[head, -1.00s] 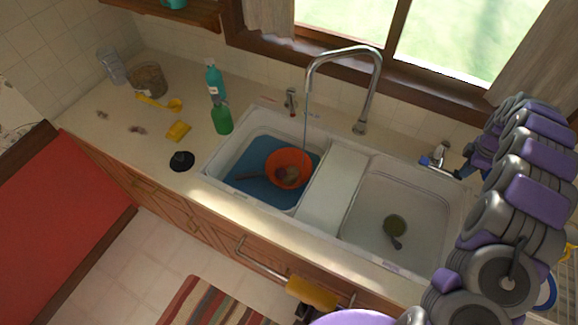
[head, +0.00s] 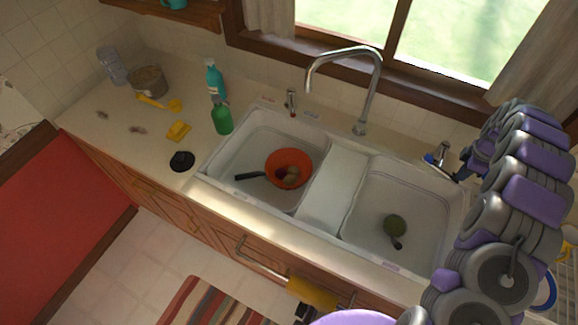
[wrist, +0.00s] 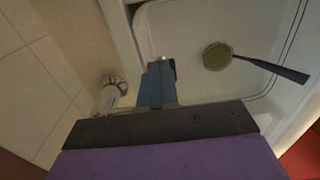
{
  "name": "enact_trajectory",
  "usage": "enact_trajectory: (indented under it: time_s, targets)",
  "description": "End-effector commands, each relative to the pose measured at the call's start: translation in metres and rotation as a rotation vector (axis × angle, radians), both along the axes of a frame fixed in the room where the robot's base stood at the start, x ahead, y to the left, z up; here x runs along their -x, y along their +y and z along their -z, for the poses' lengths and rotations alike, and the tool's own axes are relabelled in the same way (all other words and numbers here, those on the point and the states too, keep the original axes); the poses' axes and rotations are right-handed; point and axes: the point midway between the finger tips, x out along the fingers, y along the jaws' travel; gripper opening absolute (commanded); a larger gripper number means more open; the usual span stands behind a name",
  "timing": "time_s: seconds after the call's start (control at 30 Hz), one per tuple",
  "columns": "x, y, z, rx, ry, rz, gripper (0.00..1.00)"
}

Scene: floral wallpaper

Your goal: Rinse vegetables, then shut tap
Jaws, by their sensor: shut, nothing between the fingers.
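An orange strainer (head: 290,157) with a dark handle sits in the left basin (head: 232,155) with several vegetables (head: 290,174) inside. The tall curved spout (head: 375,85) arches over this basin, and no water stream shows from it. A tap knob with a blue mark (head: 440,152) stands behind the right basin; a chrome and white fitting, likely this knob, shows in the wrist view (wrist: 112,88). My gripper (head: 460,176) is shut and empty beside the blue-marked knob; whether it touches is unclear. Its closed blue-grey fingers show in the wrist view (wrist: 158,75).
A red-marked tap knob (head: 291,102) is left of the spout. The right basin (head: 370,205) holds a round dark strainer with a handle (head: 394,226). Green (head: 221,118) and teal (head: 214,78) bottles, a yellow sponge (head: 179,131) and a black plug (head: 182,161) are on the left counter.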

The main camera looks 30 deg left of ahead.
Motion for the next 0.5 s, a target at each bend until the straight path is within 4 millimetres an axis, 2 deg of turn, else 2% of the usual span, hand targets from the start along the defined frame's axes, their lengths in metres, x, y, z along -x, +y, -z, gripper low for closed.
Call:
enact_trajectory:
  time_s: [0.3, 0.5]
  targets:
    - [0.0005, -0.0008, 0.0025, 0.0, 0.005, 0.0, 0.0]
    - [0.0005, -0.009, 0.002, -0.001, 0.005, 0.002, 0.0]
